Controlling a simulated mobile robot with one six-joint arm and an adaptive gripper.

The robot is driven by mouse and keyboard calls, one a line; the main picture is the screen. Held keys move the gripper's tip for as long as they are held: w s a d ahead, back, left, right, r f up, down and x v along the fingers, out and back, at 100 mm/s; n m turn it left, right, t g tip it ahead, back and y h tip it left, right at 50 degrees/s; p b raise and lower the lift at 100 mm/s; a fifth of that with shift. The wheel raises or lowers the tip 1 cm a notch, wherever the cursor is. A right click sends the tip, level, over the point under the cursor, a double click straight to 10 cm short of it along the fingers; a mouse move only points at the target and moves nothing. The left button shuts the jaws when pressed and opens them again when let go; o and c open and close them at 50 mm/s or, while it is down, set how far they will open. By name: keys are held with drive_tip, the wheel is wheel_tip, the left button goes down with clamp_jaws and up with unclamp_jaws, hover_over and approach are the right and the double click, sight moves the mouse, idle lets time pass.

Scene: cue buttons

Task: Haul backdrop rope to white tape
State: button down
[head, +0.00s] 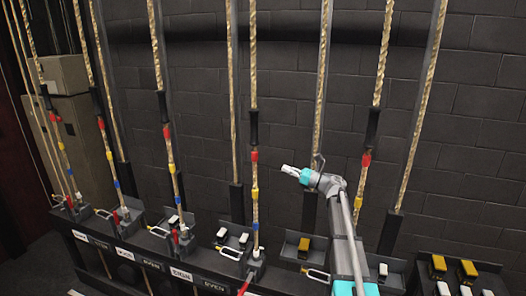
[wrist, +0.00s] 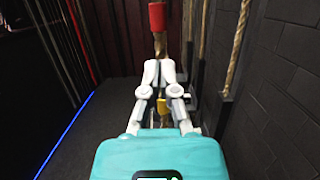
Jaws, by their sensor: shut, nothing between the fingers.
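Several tan ropes hang in a row in the head view. I cannot tell which one is the backdrop rope. The rope nearest my gripper's tip carries red tape (head: 254,156), yellow tape (head: 254,194) and blue tape (head: 255,227). A small pale patch near its base may be white tape, but it is too small to tell. My gripper (head: 287,170) is shut and empty, pointing left, a little right of that rope in the picture. In the wrist view, my gripper (wrist: 158,72) has its fingertips together, with a red band (wrist: 157,16) on a rope straight ahead.
A dark rail (head: 130,255) with white labels runs along the bottom, carrying several rope locks with yellow and white handles. A dark brick wall (head: 480,120) stands behind. Cardboard-coloured boxes (head: 68,75) are at left.

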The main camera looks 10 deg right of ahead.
drive_tip(key=shift+a, duration=0.15)
idle(0.3)
drive_tip(key=w+a+r+p, duration=0.5)
drive_tip(key=a+r+p, duration=0.1)
drive_tip(key=a, duration=0.2)
drive_tip(key=shift+r, duration=0.2)
idle(0.4)
idle(0.5)
wheel_tip(320, 180, up, 5)
drive_tip(key=p, duration=0.5)
drive_tip(key=shift+f, duration=0.3)
drive_tip(key=s+d+f+b, duration=0.5)
drive_tip(key=d+f+b, duration=0.1)
drive_tip(key=d, duration=0.2)
drive_tip(key=shift+d+f, duration=0.15)
drive_tip(key=shift+d, duration=0.05)
idle(0.7)
